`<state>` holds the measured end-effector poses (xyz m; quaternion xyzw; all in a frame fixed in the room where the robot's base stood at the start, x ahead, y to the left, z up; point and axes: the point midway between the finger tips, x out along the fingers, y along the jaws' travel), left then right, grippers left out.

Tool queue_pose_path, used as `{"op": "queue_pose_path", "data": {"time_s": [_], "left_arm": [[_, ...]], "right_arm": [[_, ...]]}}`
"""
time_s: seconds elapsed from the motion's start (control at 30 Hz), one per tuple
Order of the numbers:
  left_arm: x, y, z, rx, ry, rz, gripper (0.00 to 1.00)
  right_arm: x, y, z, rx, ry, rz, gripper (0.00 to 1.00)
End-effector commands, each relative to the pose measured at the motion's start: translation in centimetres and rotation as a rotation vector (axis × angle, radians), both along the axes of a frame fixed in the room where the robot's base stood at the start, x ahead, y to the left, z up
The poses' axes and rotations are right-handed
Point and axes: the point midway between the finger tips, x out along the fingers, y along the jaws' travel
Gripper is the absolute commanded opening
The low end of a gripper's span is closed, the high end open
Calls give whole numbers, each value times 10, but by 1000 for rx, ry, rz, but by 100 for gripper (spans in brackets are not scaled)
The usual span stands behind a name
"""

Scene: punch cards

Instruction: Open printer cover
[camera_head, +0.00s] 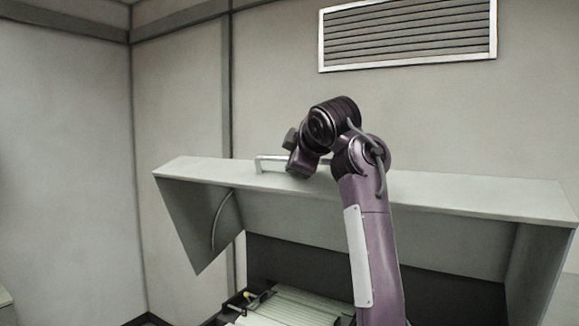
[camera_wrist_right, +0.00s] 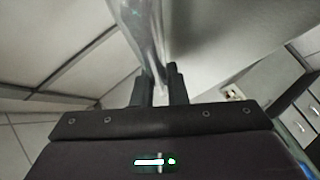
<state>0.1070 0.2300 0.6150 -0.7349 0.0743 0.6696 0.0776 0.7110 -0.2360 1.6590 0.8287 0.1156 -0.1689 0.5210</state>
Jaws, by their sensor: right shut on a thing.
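The grey printer cover (camera_head: 450,198) is raised in the head view. Its side panels hang down and the dark inside shows below it. A pale bar handle (camera_head: 270,158) stands on its top edge. My right arm reaches up from below to this handle, with the gripper (camera_head: 292,152) at it and the fingers mostly hidden. In the right wrist view the two dark fingers (camera_wrist_right: 158,88) are closed around the shiny handle (camera_wrist_right: 143,35). My left gripper is in neither view.
Below the cover lies a ribbed light roller or tray (camera_head: 290,306) with small dark parts beside it. A wall vent (camera_head: 408,35) is high on the back wall. White drawers (camera_wrist_right: 300,108) show at the right of the wrist view.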

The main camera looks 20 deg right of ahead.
Motion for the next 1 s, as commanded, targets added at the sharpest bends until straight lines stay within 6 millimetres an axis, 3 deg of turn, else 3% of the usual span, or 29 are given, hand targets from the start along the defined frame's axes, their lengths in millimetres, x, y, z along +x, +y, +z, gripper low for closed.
{"op": "queue_pose_path", "data": {"time_s": [0.27, 0.3, 0.43, 0.8, 1.0], "left_arm": [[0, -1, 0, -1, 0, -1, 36], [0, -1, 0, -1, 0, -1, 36], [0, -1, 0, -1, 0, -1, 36], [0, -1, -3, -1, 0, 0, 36], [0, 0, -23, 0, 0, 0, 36]], "right_arm": [[0, -1, -2, -1, 4, -2, 0], [0, -1, -2, -1, 4, -2, 16], [0, -1, -2, -1, 3, -2, 34], [-2, 0, -2, 0, 3, -1, 34], [-27, 1, 7, 1, -5, 0, 34]]}}
